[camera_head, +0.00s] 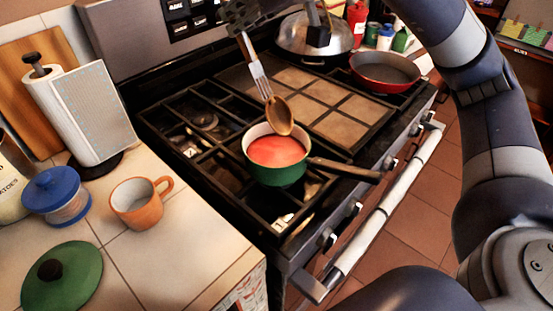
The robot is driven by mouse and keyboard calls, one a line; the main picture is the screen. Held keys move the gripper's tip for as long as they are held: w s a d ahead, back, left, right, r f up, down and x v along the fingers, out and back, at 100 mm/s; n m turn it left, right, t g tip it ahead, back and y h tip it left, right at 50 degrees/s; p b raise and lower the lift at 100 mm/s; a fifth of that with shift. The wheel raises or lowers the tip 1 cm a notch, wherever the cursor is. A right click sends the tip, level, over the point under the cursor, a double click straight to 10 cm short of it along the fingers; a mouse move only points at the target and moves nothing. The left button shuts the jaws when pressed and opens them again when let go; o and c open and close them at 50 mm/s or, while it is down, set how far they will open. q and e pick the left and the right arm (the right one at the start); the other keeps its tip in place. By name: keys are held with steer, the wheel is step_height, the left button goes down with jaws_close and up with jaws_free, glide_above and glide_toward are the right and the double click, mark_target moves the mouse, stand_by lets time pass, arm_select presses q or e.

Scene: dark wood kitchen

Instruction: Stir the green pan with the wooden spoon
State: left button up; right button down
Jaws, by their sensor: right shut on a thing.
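The green pan (276,173) stands on the near part of the stove's grates, its handle pointing right. It holds a smooth red-orange liquid (277,151). My right gripper (262,82) comes down from the top edge and is shut on the wooden spoon (279,115). The spoon's brown bowl hangs down at the pan's far rim, overlapping the opening in the picture. I cannot tell whether its tip touches the liquid. The upper end of the spoon is hidden or hard to make out at the gripper. My left gripper is not in view.
A red pan (386,72) and a large lidded pan (290,38) stand at the stove's back right. On the left counter are an orange mug (138,206), a blue-lidded jar (56,196), a green lid (62,277) and a paper towel roll (92,112). A white-gripped oven handle (385,205) runs along the front.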

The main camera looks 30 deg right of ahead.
steer(key=shift+r, duration=0.15)
step_height(320, 180, up, 4)
steer(key=p, duration=0.3)
stand_by(0.3)
stand_by(1.3)
